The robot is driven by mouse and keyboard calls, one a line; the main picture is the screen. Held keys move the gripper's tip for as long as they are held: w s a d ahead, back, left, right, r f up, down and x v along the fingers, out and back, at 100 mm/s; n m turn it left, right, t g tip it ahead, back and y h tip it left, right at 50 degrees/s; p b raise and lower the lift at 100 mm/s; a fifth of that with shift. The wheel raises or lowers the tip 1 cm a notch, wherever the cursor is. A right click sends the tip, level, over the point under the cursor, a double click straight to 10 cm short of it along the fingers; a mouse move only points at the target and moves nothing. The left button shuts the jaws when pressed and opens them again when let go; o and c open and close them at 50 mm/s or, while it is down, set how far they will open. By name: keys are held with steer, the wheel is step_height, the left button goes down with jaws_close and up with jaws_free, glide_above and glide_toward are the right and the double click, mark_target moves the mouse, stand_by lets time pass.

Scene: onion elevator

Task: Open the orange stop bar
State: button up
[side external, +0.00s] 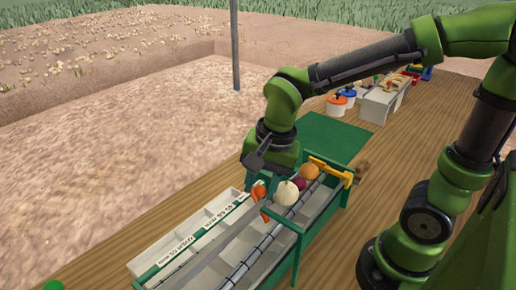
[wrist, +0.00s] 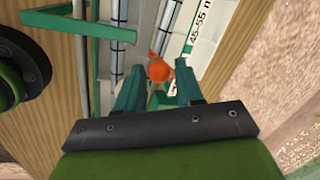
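The orange stop bar (side external: 258,190) shows as a red-orange piece at the side of the green-framed channel, just in front of the onions. Its rounded orange end (wrist: 159,71) is in the wrist view, at the gap between my fingertips. My gripper (side external: 262,176) points down right over it, partly hiding it in the side view. In the wrist view my gripper (wrist: 157,72) is open, with a finger on each side of the orange end and visible gaps. A white onion (side external: 286,193), a red onion (side external: 300,184) and a yellow-orange onion (side external: 310,171) sit in the channel behind the bar.
White labelled size bins (side external: 185,243) lie left of the channel. A green frame post (side external: 298,258) and crossbar stand at its near end. A yellow bracket (side external: 342,174) crosses the far end. Buckets (side external: 337,104) and a pale box (side external: 385,100) stand farther back on the wooden table.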

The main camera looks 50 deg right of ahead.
steer(key=s+d+r, duration=0.1)
steer(key=s+r, duration=0.2)
steer(key=r, duration=1.3)
steer(key=shift+d+r, duration=0.2)
steer(key=shift+r, duration=0.1)
steer(key=shift+c, duration=0.4)
